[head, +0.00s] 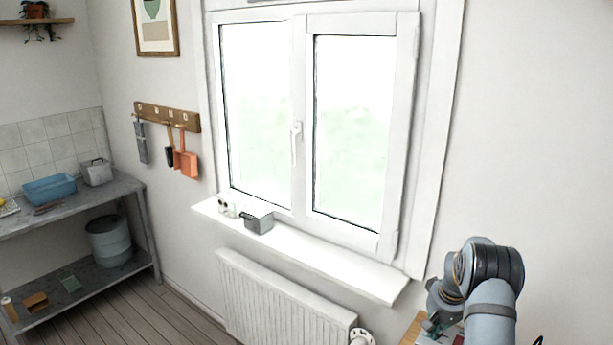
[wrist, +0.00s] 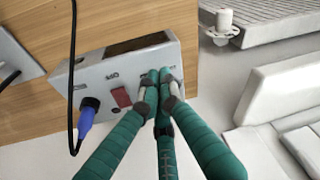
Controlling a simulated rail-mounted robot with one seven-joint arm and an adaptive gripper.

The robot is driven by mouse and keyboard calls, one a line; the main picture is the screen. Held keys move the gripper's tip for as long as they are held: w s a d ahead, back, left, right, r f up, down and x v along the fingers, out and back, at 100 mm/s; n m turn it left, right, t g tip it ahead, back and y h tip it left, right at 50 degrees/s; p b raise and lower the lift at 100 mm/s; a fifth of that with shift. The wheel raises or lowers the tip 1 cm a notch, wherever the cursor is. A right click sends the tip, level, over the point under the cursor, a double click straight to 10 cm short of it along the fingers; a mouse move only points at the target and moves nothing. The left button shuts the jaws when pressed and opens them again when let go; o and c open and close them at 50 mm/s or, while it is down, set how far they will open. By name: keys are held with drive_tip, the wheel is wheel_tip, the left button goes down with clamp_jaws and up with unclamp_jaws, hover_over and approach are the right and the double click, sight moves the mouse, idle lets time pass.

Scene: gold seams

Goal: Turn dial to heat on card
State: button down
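A grey control box (wrist: 97,72) with printed labels lies on a wooden surface in the wrist view. Its front has a red switch (wrist: 121,97) and a blue plug (wrist: 88,108) with a black cable. A dark panel (wrist: 138,45) is on its top face. My gripper (wrist: 159,78) has teal fingers, and their tips are together at the right end of the box front. I cannot make out a dial; that part of the box is behind the fingers. No readable card shows. In the head view my gripper (head: 434,323) is low at the right, partly hidden by my arm.
The wooden surface (wrist: 35,108) also shows at the head view's lower edge (head: 411,331). A grey flat piece (wrist: 14,60) lies left of the box. A radiator (wrist: 265,18) with a white valve (wrist: 222,28) is close by on the right. White blocky shapes (wrist: 285,92) stand below it.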

drive_tip(key=shift+w+d+r, duration=0.15)
drive_tip(key=shift+d+r, duration=0.1)
drive_tip(key=shift+d, duration=0.35)
drive_tip(key=shift+a+f+b, duration=0.1)
drive_tip(key=shift+a+b, duration=0.15)
drive_tip(key=shift+b, duration=0.25)
drive_tip(key=shift+a+r+p, duration=0.2)
drive_tip(key=shift+r+p, duration=0.1)
drive_tip(key=shift+r, duration=0.1)
drive_tip(key=p+v, duration=0.2)
drive_tip(key=v, duration=0.1)
drive_tip(key=p+v, duration=0.1)
drive_tip(key=v, duration=0.1)
drive_tip(key=shift+w, duration=0.3)
